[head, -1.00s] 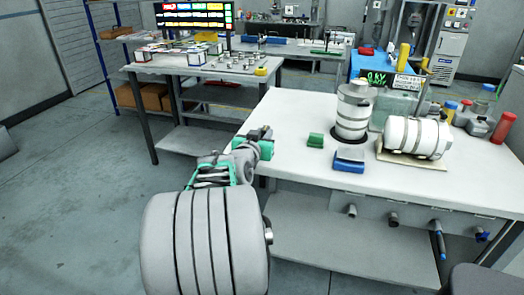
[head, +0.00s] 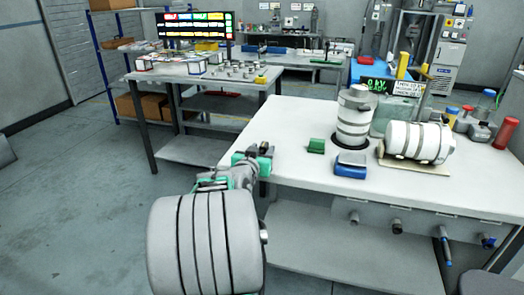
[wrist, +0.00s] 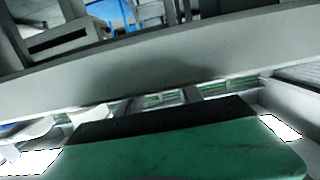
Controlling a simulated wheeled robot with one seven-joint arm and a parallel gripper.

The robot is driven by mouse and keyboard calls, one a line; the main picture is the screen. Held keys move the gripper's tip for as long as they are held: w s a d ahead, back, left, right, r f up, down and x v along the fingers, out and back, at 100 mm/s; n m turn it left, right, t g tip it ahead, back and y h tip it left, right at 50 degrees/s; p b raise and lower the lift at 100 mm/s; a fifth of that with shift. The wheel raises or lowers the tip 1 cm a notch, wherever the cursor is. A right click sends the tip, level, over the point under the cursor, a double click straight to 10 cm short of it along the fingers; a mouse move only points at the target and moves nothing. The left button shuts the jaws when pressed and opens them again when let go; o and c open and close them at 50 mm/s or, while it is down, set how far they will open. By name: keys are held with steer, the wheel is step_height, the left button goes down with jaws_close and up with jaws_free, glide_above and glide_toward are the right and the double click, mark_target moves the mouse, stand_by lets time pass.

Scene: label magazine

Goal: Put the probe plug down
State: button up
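My gripper (head: 259,150) is over the left end of the white workbench (head: 300,190), with dark fingertips and green parts. The fingertips are small in the head view, so I cannot tell how far apart they are or whether they hold anything. The wrist view shows a green block-like surface with a black strip (wrist: 165,148) close to the camera, and a broad grey bar beyond it. I cannot pick out the probe plug for certain; it may be hidden at my gripper.
Grey and blue-ended pieces hang along the bench front, including one grey piece (head: 396,226). Bare bench top lies around the green block.

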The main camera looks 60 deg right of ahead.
steer(key=shift+r+p, duration=0.25)
steer(key=shift+p, duration=0.05)
steer(key=v, duration=1.2)
steer(key=w+a+f+n+t+y, duration=0.2)
steer(key=w+a+f+n+y, duration=0.35)
steer(key=a, duration=0.65)
steer(key=w+a+f+n+t+y, duration=0.1)
steer(key=w+a+f+n+y, duration=0.3)
steer(key=w+a+f, duration=0.6)
steer(key=s+a+n+g+y, duration=0.1)
steer(key=s+a+n+y, duration=0.2)
steer(key=a, duration=0.8)
steer(key=s+a+n+g+y, duration=0.2)
steer(key=s+a+n+y, duration=0.1)
steer(key=a, duration=0.8)
steer(key=shift+s+n, duration=0.35)
steer(key=shift+s, duration=0.45)
steer(key=shift+d+y, duration=0.1)
steer(key=shift+y, duration=0.15)
steer(key=shift+c, duration=0.7)
